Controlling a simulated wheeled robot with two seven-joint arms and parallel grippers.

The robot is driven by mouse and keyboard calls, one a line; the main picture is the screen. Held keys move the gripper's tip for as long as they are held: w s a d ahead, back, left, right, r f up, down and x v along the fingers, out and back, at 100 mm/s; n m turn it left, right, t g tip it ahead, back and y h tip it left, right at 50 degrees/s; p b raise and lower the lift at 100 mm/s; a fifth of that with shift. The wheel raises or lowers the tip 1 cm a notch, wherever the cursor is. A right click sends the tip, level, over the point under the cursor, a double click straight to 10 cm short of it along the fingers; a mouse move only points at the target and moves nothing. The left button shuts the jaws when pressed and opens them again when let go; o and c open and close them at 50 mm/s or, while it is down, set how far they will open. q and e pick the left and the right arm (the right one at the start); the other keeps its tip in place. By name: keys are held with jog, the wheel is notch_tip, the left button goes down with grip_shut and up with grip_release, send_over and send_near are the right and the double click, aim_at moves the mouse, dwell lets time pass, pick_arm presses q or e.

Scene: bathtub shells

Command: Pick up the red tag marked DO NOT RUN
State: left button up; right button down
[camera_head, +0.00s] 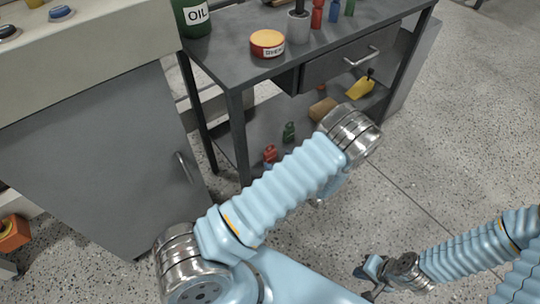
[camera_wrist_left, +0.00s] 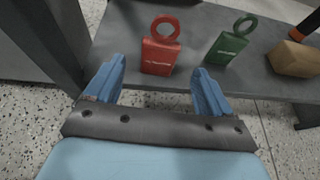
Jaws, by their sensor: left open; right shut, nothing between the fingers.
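The red tag (camera_wrist_left: 158,55) with a ring on top stands on the grey lower shelf (camera_wrist_left: 194,22) in the left wrist view; its white lettering is too blurred to read. My left gripper (camera_wrist_left: 157,88) is open, its two blue fingers apart on either side in front of the tag, not touching it. My right gripper (camera_head: 370,272) is shut and empty over the floor at the bottom right.
A green tag (camera_wrist_left: 231,45) stands right of the red one, with a brown block (camera_wrist_left: 293,59) further right. A table leg (camera_wrist_left: 70,25) rises close on the left. The tabletop (camera_head: 228,50) overhangs the shelf and holds an oil can (camera_head: 193,18) and a round red tin (camera_head: 267,43).

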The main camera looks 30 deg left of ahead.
aim_at(271, 155)
pick_arm(q)
jog(key=x, duration=0.7)
jog(key=shift+p, duration=0.3)
jog(key=shift+s, duration=0.1)
jog(key=c, duration=1)
